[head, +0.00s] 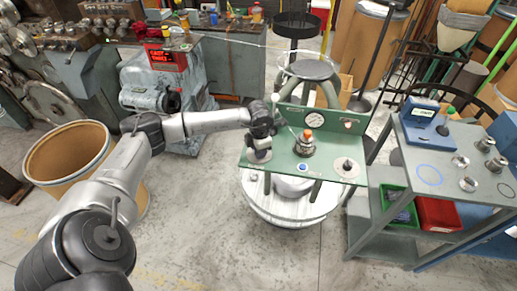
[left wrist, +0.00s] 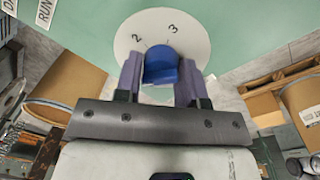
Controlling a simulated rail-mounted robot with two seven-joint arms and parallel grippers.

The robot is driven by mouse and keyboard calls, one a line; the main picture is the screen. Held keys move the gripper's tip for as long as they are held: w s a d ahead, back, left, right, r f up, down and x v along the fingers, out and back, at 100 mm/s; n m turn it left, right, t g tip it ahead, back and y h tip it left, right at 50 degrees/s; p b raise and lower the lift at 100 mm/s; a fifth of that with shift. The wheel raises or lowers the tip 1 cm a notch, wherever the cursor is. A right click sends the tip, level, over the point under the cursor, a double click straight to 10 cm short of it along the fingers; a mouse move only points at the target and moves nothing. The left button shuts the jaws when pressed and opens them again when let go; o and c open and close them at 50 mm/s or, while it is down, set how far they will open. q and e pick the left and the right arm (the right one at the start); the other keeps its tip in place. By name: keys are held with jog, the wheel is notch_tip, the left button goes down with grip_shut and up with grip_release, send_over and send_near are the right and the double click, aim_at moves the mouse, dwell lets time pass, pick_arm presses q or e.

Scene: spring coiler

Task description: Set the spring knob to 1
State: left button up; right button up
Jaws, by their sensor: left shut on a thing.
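The spring knob (left wrist: 161,68) shows blue in the left wrist view, in front of a round pale dial plate (left wrist: 200,42) with the numbers 2 and 3 visible above it. The rest of the dial's markings are hidden by my gripper or too small to read. My left gripper (left wrist: 161,80) is shut on the knob, one finger on each side. In the head view my left gripper (head: 261,138) reaches down over the dial plate (head: 258,156) at the left of the green panel (head: 285,179); the knob is hidden there. My right gripper is not in view.
The green panel also carries an orange-topped fitting (head: 308,138), a blue button (head: 302,167) and a second dial (head: 346,166) at the right. A grey side table (head: 425,150) with metal parts stands to the right. A cardboard drum (head: 75,155) stands left, beneath my arm.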

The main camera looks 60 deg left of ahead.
pick_arm(q)
jog(key=o, duration=0.9)
jog(key=shift+r, duration=0.1)
notch_tip(320, 180, up, 14)
jog(key=p, duration=0.2)
jog(key=shift+d+f, duration=0.2)
jog(key=shift+d, duration=0.25)
